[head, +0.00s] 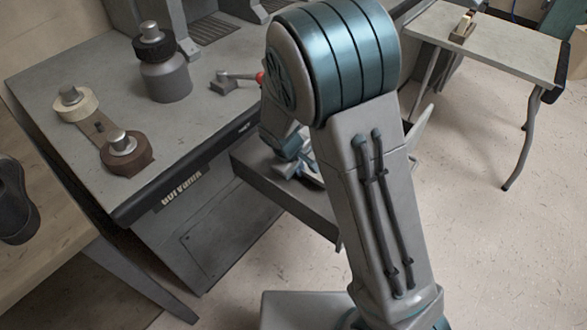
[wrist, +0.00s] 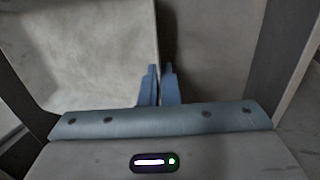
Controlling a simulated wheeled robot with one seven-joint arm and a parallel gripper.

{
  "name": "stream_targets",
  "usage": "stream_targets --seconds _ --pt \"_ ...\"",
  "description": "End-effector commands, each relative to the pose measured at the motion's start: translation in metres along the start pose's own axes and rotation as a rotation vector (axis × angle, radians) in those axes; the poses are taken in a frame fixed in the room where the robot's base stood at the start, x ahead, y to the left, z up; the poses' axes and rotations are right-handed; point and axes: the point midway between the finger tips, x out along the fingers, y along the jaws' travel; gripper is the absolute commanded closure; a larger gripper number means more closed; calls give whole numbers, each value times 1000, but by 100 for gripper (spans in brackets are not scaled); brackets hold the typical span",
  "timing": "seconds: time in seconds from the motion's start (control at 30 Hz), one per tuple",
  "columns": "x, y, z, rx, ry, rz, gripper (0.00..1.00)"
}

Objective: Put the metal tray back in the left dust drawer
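The open drawer (head: 285,205) sticks out from the front of the grey machine in the head view, partly behind my arm. A pale grey metal edge, seemingly the metal tray (head: 421,125), shows just right of my arm; the rest is hidden. In the wrist view a pale grey panel with a rounded corner, which looks like the tray (wrist: 95,50), fills the left. My gripper (wrist: 160,72) has its blue fingers close together, one on each side of the panel's thin right edge, and seems shut on it. In the head view my gripper (head: 305,168) is mostly hidden.
A side table (head: 500,45) stands at the upper right. A dark shoe (head: 14,200) is at the left. The right floor is clear.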

Motion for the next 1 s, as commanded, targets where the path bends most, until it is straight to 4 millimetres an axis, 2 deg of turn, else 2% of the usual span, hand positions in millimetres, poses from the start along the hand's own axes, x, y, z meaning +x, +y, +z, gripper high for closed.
stream_targets --seconds 0.1,0.2,0.6,0.7,1.0 --pt "0 0 -20 -1 2 1 100" --pt "11 -4 -17 0 -2 0 100" --pt "15 -5 -17 0 0 0 100" --pt "14 -5 -17 0 -1 0 76" --pt "12 -4 -17 0 -1 0 76"
